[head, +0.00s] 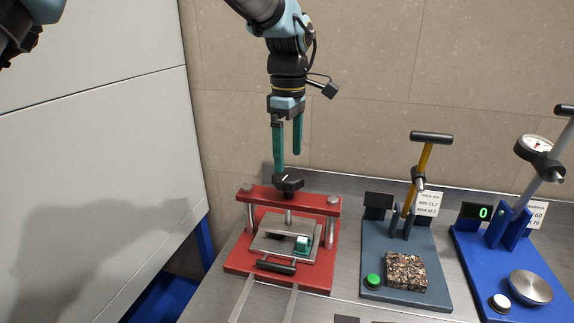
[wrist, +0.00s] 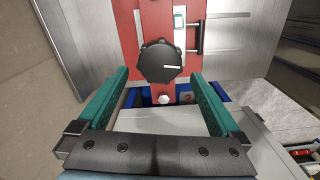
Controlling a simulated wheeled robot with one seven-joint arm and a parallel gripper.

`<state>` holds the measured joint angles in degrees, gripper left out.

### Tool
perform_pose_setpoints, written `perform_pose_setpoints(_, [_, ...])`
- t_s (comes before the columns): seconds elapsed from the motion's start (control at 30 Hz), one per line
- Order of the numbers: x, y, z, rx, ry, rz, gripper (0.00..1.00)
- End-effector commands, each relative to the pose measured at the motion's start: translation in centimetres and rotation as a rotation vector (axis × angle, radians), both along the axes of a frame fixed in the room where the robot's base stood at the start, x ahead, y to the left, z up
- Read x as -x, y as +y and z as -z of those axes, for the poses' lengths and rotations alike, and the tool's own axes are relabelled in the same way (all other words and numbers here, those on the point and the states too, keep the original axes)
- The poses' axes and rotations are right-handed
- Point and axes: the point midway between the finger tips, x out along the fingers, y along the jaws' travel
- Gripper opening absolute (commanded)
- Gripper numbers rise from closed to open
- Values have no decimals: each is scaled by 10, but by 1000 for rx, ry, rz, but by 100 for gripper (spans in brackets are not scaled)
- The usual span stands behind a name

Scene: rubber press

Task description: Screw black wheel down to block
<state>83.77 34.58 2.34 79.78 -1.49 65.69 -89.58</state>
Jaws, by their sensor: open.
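The black wheel (head: 289,184) is a lobed knob on top of the red press's crossbar (head: 312,203). In the wrist view the wheel (wrist: 160,62) carries a white line pointing right. A screw shaft (head: 289,215) runs down below the crossbar toward a grey metal plate (head: 268,245). A small teal-and-white block (head: 303,244) sits at the plate's front right. My gripper (head: 287,160) is open, with its teal fingers pointing down just above the wheel. In the wrist view the fingertips (wrist: 160,76) lie to either side of the wheel, apart from it and empty.
The red press stands on a metal bench (head: 345,200). Two posts and a black front handle (head: 276,266) belong to it. To the right are a grey device with a yellow lever (head: 425,168) and a blue gauge device (head: 510,260). A tiled wall is behind.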

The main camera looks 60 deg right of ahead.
Motion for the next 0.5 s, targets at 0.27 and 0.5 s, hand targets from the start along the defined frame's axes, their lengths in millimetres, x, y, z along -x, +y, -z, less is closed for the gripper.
perform_pose_setpoints(0.27, [0, 0, 38, -1, 0, 0, 100])
perform_pose_setpoints(0.5, [0, 0, 48, 2, 0, 1, 100])
